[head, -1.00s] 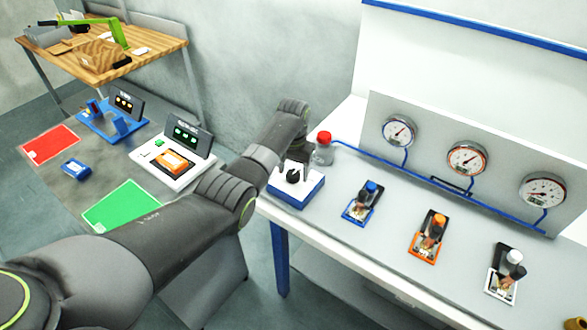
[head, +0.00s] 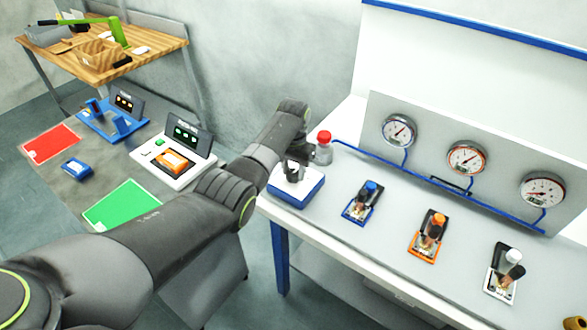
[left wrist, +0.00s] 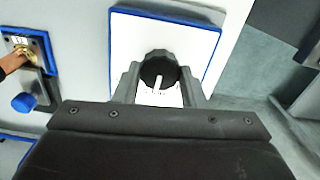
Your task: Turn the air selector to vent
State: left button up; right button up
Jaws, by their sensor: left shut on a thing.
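The air selector is a white box with a blue base (head: 309,187) at the left end of the bench, with a black round knob on top. In the left wrist view its white top (left wrist: 192,40) and the black knob (left wrist: 158,66) show. The knob's white pointer line points toward the bottom of that view, at small labels I cannot read. My left gripper (head: 296,172) is over the box in the head view. In the left wrist view its fingers (left wrist: 160,78) are shut on the knob from both sides. My right gripper is not in view.
A red-capped bottle (head: 323,147) stands close behind the selector. Blue (head: 361,203), orange (head: 429,236) and white (head: 503,273) valve units line the bench to the right. Three gauges (head: 466,158) are on the back panel. A side table with a green mat (head: 122,205) is left.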

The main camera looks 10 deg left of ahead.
pick_arm(q)
jog(key=m+p, duration=0.1)
jog(key=m, duration=0.2)
jog(key=shift+r+m, duration=0.1)
jog(key=shift+m, duration=0.3)
jog(key=shift+m+p, duration=0.6)
jog(key=shift+m, duration=1.6)
jog(key=shift+d, duration=0.1)
jog(key=o, duration=1)
